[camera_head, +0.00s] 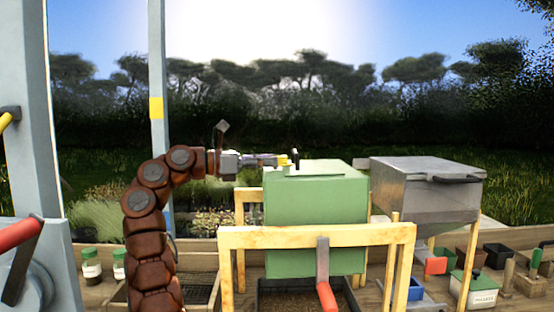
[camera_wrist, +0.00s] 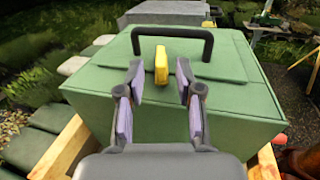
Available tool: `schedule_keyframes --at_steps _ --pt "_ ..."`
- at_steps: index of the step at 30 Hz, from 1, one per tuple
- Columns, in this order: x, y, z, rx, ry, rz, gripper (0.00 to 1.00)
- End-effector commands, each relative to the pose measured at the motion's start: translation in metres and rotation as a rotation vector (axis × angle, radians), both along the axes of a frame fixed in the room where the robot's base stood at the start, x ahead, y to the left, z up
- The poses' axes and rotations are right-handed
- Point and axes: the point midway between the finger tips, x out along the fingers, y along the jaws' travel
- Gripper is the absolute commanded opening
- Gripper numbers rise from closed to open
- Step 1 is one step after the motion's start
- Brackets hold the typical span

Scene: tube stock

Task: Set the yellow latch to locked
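The yellow latch (camera_wrist: 161,66) is a small block on the lid of the green box (camera_wrist: 240,104), just in front of the black handle (camera_wrist: 172,32). It points roughly straight away from me in the wrist view. I cannot tell whether that is locked. In the head view the latch (camera_head: 283,160) is a small yellow patch beside the handle. My gripper (camera_wrist: 160,76) is open, with one purple-padded finger on each side of the latch and a visible gap on both sides. In the head view my gripper (camera_head: 268,160) reaches in from the left, level with the lid.
A wooden frame (camera_head: 315,237) surrounds the green box, with a red-handled lever (camera_head: 325,290) on its front. A grey metal box (camera_head: 425,170) stands to the right. Pots and a small green-lidded tub (camera_head: 474,290) sit at the lower right.

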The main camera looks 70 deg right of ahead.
Motion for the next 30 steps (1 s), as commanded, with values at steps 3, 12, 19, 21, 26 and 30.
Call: schedule_keyframes --at_steps 3,12,19,21,26,30 --pt "-0.013 -0.009 0.002 -0.002 -0.002 0.000 0.35" --pt "-0.027 -0.020 0.002 -0.002 0.001 -0.001 0.35" --pt "-0.028 -0.021 0.001 -0.002 0.001 -0.001 0.34" --pt "-0.028 -0.021 0.001 -0.003 0.000 -0.001 0.27" --pt "-0.028 -0.020 0.001 -0.003 0.000 -0.001 0.10" --pt "-0.027 -0.020 0.001 -0.003 0.000 -0.001 0.00"
